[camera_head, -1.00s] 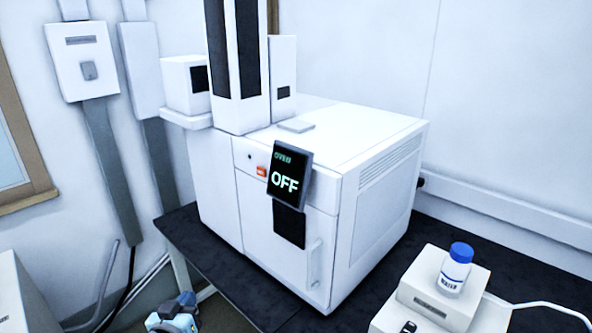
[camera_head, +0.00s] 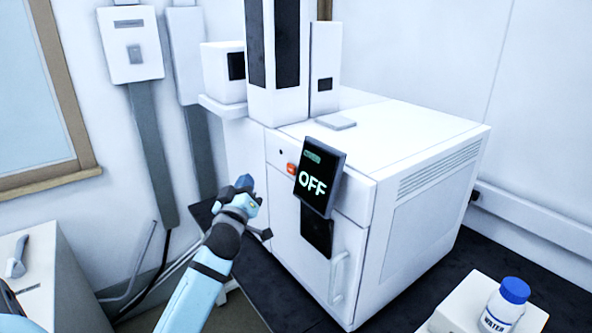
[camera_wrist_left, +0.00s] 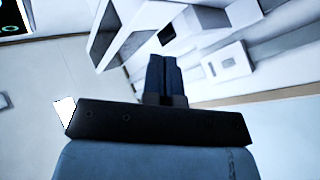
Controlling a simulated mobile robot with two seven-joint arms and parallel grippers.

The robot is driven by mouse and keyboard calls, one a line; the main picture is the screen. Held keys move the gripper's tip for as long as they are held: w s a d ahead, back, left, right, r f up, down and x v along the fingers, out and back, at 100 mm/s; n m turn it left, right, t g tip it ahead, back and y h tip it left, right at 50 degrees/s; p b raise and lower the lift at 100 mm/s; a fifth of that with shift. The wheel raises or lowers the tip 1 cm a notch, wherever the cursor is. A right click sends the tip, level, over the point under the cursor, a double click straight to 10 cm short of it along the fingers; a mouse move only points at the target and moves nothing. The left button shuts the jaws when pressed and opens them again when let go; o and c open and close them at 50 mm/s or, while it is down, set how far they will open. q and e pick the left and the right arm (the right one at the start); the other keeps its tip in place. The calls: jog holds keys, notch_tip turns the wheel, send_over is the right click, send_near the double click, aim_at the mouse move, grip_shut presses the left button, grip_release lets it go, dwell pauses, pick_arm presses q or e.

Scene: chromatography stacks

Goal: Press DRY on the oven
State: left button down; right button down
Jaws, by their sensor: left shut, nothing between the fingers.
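The oven (camera_head: 425,140) is a large white cabinet on a dark bench. Its tilted black display (camera_head: 318,180) reads OFF. A small orange button (camera_head: 291,169) sits on the front panel left of the display; I cannot read its label, and no DRY lettering is legible. My left gripper (camera_head: 245,182) is in front of and to the left of the oven front, apart from the button in the picture. Its dark fingers show shut and empty in the left wrist view (camera_wrist_left: 162,76). A dark display corner (camera_wrist_left: 14,16) shows there too. My right gripper is out of view.
A white bottle with a blue cap (camera_head: 505,303) stands on a white device (camera_head: 462,300) at the lower right. White towers (camera_head: 320,90) rise at the oven's left rear. The dark bench (camera_head: 395,300) is bare in front. A pale bench (camera_head: 50,285) is at left.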

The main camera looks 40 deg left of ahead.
aim_at(291, 169)
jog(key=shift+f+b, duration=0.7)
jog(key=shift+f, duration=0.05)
pick_arm(q)
jog(key=w+d, duration=0.2)
jog(key=w, duration=0.6)
jog(key=shift+w+d, duration=0.25)
jog(key=shift+w, duration=0.05)
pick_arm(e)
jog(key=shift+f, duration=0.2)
pick_arm(q)
jog(key=shift+w+f+b, duration=0.1)
jog(key=shift+w+b, duration=0.05)
jog(key=shift+b, duration=0.15)
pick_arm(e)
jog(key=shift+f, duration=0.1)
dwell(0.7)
pick_arm(q)
jog(key=shift+w+d, duration=0.1)
jog(key=shift+w, duration=0.15)
jog(key=shift+w+d, duration=0.1)
jog(key=shift+w, duration=0.25)
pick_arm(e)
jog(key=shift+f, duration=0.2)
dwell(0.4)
pick_arm(q)
jog(key=shift+s, duration=0.15)
jog(key=shift+s+a, duration=0.2)
jog(key=shift+s, duration=0.45)
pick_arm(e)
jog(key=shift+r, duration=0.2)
